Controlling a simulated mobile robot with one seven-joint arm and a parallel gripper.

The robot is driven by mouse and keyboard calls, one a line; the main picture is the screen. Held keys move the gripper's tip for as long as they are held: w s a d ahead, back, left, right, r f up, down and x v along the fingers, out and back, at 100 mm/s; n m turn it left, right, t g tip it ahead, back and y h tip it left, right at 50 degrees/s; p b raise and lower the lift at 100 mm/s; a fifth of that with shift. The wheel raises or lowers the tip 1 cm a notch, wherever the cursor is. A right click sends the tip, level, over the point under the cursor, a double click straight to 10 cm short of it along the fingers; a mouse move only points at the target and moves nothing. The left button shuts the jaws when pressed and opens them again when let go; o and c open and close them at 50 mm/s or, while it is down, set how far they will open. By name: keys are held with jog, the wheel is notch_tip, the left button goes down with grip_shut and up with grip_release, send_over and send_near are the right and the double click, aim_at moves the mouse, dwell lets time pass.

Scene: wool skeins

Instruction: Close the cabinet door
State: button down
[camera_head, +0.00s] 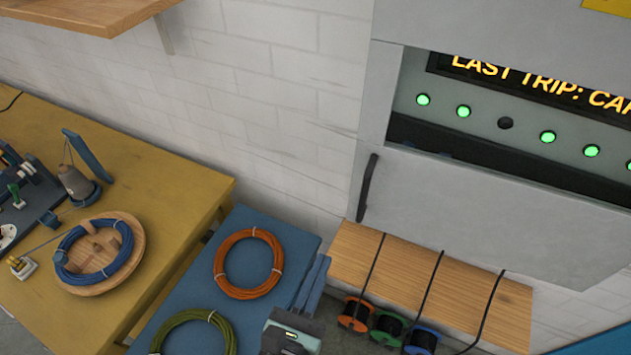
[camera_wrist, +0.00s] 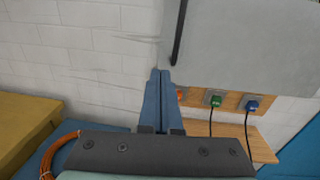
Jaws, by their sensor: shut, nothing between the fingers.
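The grey cabinet (camera_head: 500,215) hangs on the white brick wall at the right of the head view. A dark bar handle (camera_head: 367,188) is at the left of its front and also shows in the wrist view (camera_wrist: 180,32). The grey front panel fills the top right of the wrist view (camera_wrist: 245,45). I cannot tell how far the door stands from its frame. My gripper (camera_head: 322,260) is shut and empty, with its blue fingers together. In the wrist view its fingertips (camera_wrist: 158,72) appear left of the panel's lower left corner, below the handle. No contact is visible.
A wooden ledge (camera_head: 400,268) with cables and several plugs or spools is under the cabinet. A blue table (camera_head: 275,225) with orange (camera_head: 248,292) and green cable coils is at lower centre. A yellow bench (camera_head: 165,170) is at left. A wooden shelf (camera_head: 75,12) is above.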

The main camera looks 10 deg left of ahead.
jog(key=p, duration=0.4)
send_near(353, 194)
jog(key=x, duration=0.5)
jog(key=shift+w, duration=0.1)
jog(key=shift+x, duration=0.85)
